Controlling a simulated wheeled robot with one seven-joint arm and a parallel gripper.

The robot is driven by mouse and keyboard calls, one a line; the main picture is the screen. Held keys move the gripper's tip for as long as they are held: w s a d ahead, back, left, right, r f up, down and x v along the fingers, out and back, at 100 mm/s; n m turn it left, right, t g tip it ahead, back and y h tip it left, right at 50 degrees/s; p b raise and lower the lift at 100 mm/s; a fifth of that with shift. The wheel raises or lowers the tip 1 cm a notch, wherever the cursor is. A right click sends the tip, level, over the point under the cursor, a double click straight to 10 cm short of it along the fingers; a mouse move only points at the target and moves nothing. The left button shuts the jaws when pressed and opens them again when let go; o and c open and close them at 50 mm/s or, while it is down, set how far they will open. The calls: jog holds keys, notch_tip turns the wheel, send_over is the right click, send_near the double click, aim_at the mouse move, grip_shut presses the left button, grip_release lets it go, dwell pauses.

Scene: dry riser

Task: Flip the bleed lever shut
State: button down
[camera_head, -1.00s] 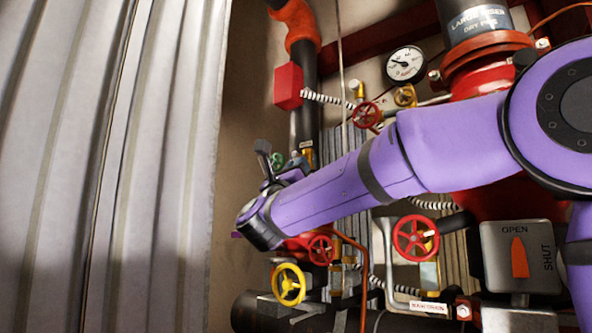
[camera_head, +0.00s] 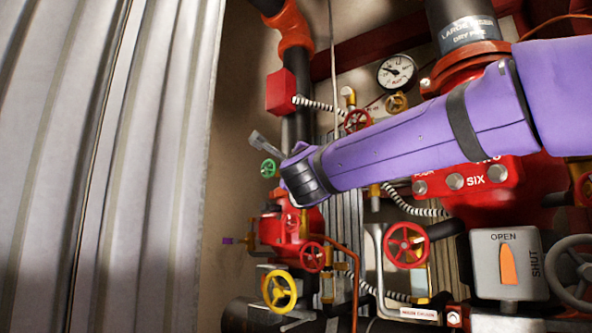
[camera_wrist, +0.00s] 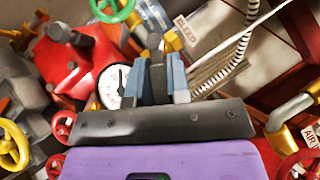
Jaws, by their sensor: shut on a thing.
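In the wrist view my gripper (camera_wrist: 156,88) has its blue-padded fingers closed around a narrow dark piece, which I take to be the bleed lever (camera_wrist: 157,72). A brass fitting (camera_wrist: 173,42) sits just beyond the fingertips. A tag reading BLEED (camera_wrist: 186,22) is behind it. The fingers cover most of the lever, so its exact angle is hard to tell. In the head view my wrist hides the fingers and the lever, above the red valve body (camera_head: 285,228).
A green handwheel (camera_wrist: 112,10) and a red valve body (camera_wrist: 72,62) crowd the left of the wrist view, with a gauge (camera_wrist: 113,85) close to the fingers. The head view shows a yellow handwheel (camera_head: 279,291), red handwheel (camera_head: 406,245) and corrugated metal panel (camera_head: 110,170).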

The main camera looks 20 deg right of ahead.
jog(key=shift+s+r+n+g+y, duration=0.1)
jog(key=shift+r+n+g+y, duration=0.2)
jog(key=shift+n+g, duration=0.35)
jog(key=shift+r+n+g+y, duration=0.15)
jog(key=shift+n+g+y, duration=0.25)
jog(key=shift+n, duration=0.5)
jog(key=shift+s+r+n+g+y, duration=0.1)
jog(key=shift+r+n+g+y, duration=0.2)
jog(key=shift+n+g, duration=0.35)
jog(key=shift+d+n, duration=0.1)
jog(key=shift+n, duration=0.2)
jog(key=c, duration=1.1)
grip_release()
jog(key=s, duration=0.3)
jog(key=s+a, duration=0.1)
jog(key=s, duration=0.3)
jog(key=s+a, duration=0.1)
jog(key=s, duration=0.2)
jog(key=shift+s+r, duration=0.1)
jog(key=shift+s, duration=0.15)
